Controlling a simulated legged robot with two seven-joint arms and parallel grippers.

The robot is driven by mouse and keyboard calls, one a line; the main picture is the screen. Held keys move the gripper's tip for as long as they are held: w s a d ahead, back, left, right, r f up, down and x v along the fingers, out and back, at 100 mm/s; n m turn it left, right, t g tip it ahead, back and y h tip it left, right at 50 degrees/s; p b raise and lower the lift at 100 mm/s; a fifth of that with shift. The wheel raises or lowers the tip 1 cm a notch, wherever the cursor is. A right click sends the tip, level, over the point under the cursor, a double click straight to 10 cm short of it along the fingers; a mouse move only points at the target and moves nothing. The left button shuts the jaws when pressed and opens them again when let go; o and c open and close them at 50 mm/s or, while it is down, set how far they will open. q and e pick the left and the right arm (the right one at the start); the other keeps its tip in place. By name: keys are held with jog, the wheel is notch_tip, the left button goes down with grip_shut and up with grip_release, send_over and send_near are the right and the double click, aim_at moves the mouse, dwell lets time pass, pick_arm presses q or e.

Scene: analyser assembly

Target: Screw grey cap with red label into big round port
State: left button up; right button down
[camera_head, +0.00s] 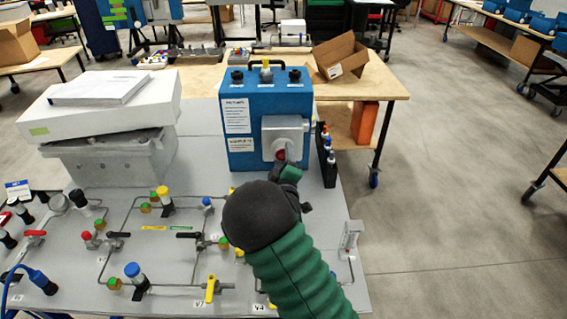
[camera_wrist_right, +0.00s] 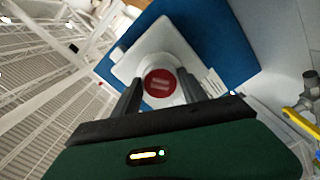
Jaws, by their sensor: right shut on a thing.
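The grey cap with its red label (camera_wrist_right: 160,83) is between the two fingers of my right gripper (camera_wrist_right: 160,92), which are shut on it. In the head view the red label (camera_head: 281,155) shows just beyond my right gripper (camera_head: 287,170), in front of the blue analyser box (camera_head: 262,103). The cap is in front of the square grey plate (camera_head: 285,127) on the box's face, which also shows in the right wrist view (camera_wrist_right: 170,38). The big round port is hidden behind the cap, so I cannot tell how far the cap sits in it. My left gripper is not in view.
The grey bench (camera_head: 180,258) carries thin pipes, valves and coloured knobs in front of the box. A grey case (camera_head: 112,158) with a white lid stands at left. A black rack of small bottles (camera_head: 326,155) stands right of the box.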

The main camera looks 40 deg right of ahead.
jog(key=m+b, duration=0.2)
jog(key=m, duration=0.2)
jog(key=shift+m, duration=0.4)
jog(key=m+b, duration=0.4)
jog(key=m, duration=0.1)
jog(key=shift+m, duration=0.3)
jog(key=m+b, duration=0.4)
jog(key=shift+w, duration=0.1)
jog(key=shift+r+p, duration=0.25)
jog(key=shift+p, duration=0.1)
jog(key=shift+f+m+b, duration=0.1)
jog(key=shift+m+b, duration=0.4)
jog(key=shift+b, duration=0.05)
jog(key=m+b, duration=0.4)
jog(key=shift+m, duration=0.3)
jog(key=c, duration=0.9)
grip_release()
jog(key=shift+r, duration=0.2)
jog(key=o, duration=0.4)
jog(key=shift+f, duration=0.2)
jog(key=shift+a+f, duration=0.1)
